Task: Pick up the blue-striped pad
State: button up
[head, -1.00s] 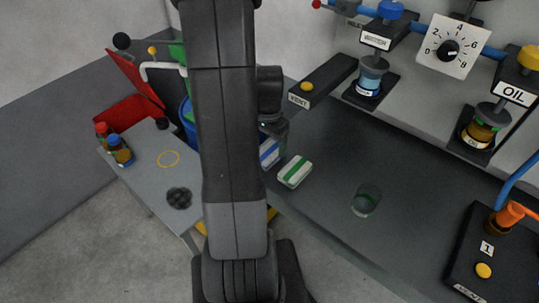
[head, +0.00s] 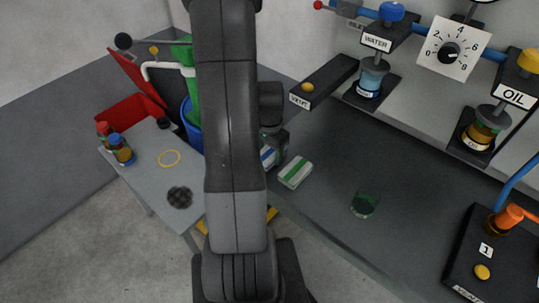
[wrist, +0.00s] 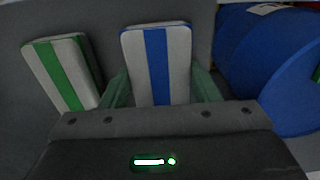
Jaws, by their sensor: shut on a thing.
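The blue-striped pad (wrist: 157,65) is white with one blue stripe. In the wrist view it stands between the two greenish fingers of my gripper (wrist: 160,92), which is shut on it. In the head view only a small part of the pad (head: 267,156) shows beside my arm, which hides much of it and of my gripper (head: 272,145). A similar white pad with a green stripe (head: 295,172) lies on the bench just to its right; it also shows at the left of the wrist view (wrist: 62,73). I cannot tell whether the held pad is clear of the bench.
The dark bench (head: 330,215) has free room around a small glass (head: 364,205). Water and oil dispensers (head: 369,78) stand at its back. A grey side table (head: 145,175) with bottles (head: 121,149) and a blue bin (head: 190,125) are at the left.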

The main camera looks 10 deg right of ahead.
aim_at(269, 152)
jog(key=shift+r, duration=0.1)
notch_tip(269, 152, up, 10)
dwell(0.5)
